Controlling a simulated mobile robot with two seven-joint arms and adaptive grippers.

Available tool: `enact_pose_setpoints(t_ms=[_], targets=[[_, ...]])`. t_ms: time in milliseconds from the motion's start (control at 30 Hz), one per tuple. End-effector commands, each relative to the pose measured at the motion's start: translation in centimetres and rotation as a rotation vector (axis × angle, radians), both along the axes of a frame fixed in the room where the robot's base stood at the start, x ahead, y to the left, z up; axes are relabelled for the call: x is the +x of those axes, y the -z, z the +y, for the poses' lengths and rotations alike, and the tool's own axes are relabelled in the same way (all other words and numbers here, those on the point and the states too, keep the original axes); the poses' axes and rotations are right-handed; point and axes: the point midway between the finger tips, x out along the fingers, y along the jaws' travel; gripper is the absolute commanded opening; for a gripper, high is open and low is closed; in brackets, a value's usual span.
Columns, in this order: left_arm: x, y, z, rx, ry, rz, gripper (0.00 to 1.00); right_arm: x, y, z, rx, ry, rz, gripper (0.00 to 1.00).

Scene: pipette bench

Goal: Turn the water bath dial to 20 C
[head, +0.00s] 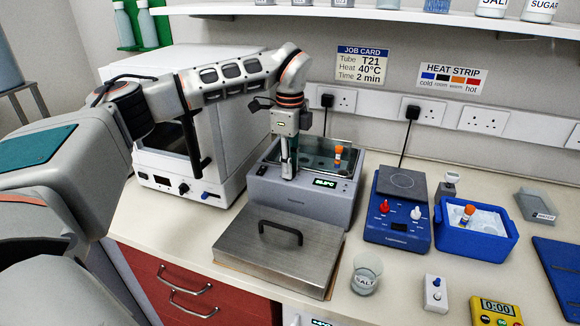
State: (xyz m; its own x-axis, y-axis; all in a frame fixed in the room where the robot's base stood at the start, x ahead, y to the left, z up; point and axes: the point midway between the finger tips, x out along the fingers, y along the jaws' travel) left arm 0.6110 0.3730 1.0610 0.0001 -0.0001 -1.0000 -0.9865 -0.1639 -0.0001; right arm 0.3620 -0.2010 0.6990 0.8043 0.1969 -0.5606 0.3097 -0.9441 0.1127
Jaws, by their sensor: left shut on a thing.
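The grey water bath (300,197) stands on the bench against the wall, with water in its open basin. Its small green-lit display (325,183) is on the front right; the digits are too small to read surely. An orange-capped tube (338,158) stands in the basin. My left gripper (289,172) points straight down at the bath's front left, shut on what appears to be the dial. The fingers hide the dial, so its pointer does not show. My right gripper is not in view.
A steel lid (280,255) with a black handle lies in front of the bath. A white oven-like box (205,145) stands to the left.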

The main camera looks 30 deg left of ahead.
Motion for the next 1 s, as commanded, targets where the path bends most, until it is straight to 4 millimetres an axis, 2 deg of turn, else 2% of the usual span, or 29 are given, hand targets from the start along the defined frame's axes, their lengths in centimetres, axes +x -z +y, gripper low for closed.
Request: enact_pose_setpoints(t_ms=[300, 733, 767, 800, 1000], targets=[[-0.02, 0.04, -0.02, 0.000, -0.080, 0.001, 0.00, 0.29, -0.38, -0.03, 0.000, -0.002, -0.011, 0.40], [-0.02, 0.04, 0.00, 0.000, -0.087, 0.001, 0.00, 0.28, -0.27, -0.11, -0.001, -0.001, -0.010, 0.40], [-0.02, 0.04, 0.00, 0.000, -0.087, 0.001, 0.24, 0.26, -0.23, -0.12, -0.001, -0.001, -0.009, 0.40], [-0.02, 0.04, 0.00, 0.000, -0.087, 0.001, 0.34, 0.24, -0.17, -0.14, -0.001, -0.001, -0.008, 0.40], [-0.01, 0.02, 0.00, 0.000, -0.087, 0.001, 0.36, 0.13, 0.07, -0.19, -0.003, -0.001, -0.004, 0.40]])
